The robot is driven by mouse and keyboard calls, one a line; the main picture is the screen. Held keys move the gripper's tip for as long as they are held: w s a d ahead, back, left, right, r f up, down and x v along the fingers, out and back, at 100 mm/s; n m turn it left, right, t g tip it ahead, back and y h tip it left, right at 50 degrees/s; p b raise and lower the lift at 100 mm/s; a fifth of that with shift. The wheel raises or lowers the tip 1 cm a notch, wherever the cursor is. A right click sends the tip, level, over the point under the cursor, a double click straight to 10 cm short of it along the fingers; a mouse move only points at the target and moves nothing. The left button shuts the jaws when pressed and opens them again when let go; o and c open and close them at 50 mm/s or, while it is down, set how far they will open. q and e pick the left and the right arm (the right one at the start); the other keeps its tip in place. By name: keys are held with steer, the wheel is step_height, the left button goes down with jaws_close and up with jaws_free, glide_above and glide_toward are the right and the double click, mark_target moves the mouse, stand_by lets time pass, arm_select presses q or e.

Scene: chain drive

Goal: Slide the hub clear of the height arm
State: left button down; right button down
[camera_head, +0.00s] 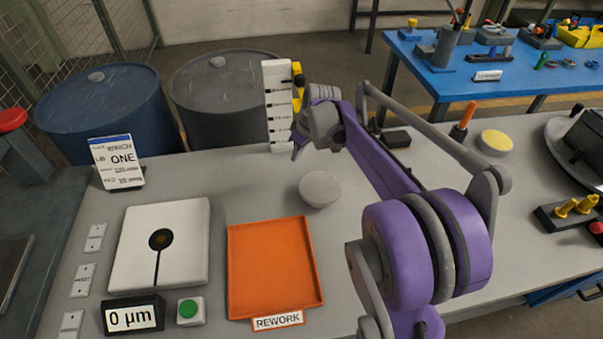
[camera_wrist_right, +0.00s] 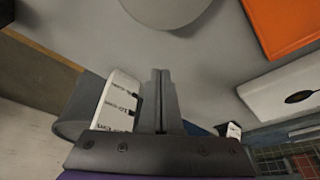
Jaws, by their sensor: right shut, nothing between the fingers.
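The hub seems to be the round light-grey disc (camera_head: 320,188) lying flat on the grey bench; part of it also shows at the top of the right wrist view (camera_wrist_right: 166,8). Behind it stands a white upright post with black marks (camera_head: 277,105), with a yellow part (camera_head: 298,98) and a black knob at its right side. I take this for the height gauge; its arm is not clearly visible. My right gripper (camera_head: 298,152) is beside the post's lower right, behind the disc and apart from it. Its fingers are together and empty in the wrist view (camera_wrist_right: 161,85). My left gripper is out of view.
An orange REWORK tray (camera_head: 272,268) lies in front of the disc. A white plate with a dark round centre (camera_head: 185,245), a 0 µm display (camera_head: 133,316) and a green button (camera_head: 188,309) are at left. Drums (camera_head: 222,95) stand behind the bench. My right arm covers the bench's middle right.

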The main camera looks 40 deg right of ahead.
mark_target(319, 193)
steer(key=x, duration=0.7)
steer(key=shift+f, duration=0.2)
steer(key=s, duration=0.2)
steer(key=shift+s+d+r, duration=0.25)
steer(key=shift+s+d, duration=0.05)
steer(key=shift+s, duration=0.65)
steer(key=s, duration=0.4)
steer(key=s+d, duration=0.1)
steer(key=s, duration=0.4)
steer(key=s+d, duration=0.1)
steer(key=s, duration=0.4)
steer(key=shift+s+d, duration=0.25)
